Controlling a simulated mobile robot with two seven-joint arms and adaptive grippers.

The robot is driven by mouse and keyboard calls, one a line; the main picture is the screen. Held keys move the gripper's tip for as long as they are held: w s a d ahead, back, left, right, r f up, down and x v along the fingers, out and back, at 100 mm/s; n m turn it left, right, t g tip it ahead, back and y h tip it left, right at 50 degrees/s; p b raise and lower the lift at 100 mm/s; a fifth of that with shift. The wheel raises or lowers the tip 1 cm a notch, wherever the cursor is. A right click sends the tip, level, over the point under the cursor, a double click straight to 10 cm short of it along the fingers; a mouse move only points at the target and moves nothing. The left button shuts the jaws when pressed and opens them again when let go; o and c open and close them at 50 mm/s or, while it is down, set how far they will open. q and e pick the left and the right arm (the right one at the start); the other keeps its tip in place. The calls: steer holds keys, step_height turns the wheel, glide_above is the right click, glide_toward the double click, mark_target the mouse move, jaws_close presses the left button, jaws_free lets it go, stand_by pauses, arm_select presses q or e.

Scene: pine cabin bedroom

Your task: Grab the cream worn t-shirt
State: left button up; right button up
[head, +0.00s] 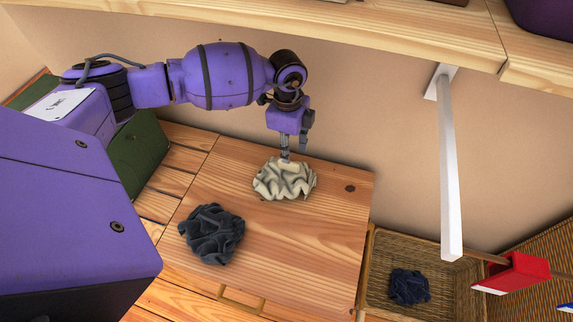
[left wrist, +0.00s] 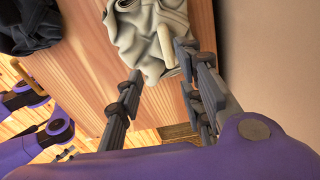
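The cream t-shirt (head: 285,180) lies crumpled on the wooden chest top (head: 310,235), near its back edge. It also shows at the top of the left wrist view (left wrist: 130,35). My left gripper (head: 292,153) points down at the back part of the shirt. In the left wrist view its two fingers (left wrist: 158,60) stand apart, with pale cloth showing between and beyond the tips. Whether the tips touch the cloth is unclear. My right gripper does not show in the head view; purple parts of mine at the left of the wrist view do not show its state.
A dark crumpled garment (head: 212,234) lies on the chest top, front left of the shirt. A wicker basket (head: 455,285) with a navy cloth (head: 409,287) stands to the right. A white post (head: 449,165) hangs near the wall. A wooden shelf (head: 400,28) runs above.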

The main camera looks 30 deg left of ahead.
mark_target(286, 175)
arm_select(q)
steer(key=shift+w+a+r+y, duration=0.1)
steer(key=shift+w+a+y, duration=0.3)
steer(key=shift+a, duration=0.3)
steer(key=shift+w+a+f, duration=0.1)
steer(key=shift+a+f, duration=0.05)
steer(key=shift+f, duration=0.15)
step_height(286, 175, down, 7)
steer(key=shift+r+b, duration=0.2)
steer(key=shift+b, duration=0.3)
jaws_close()
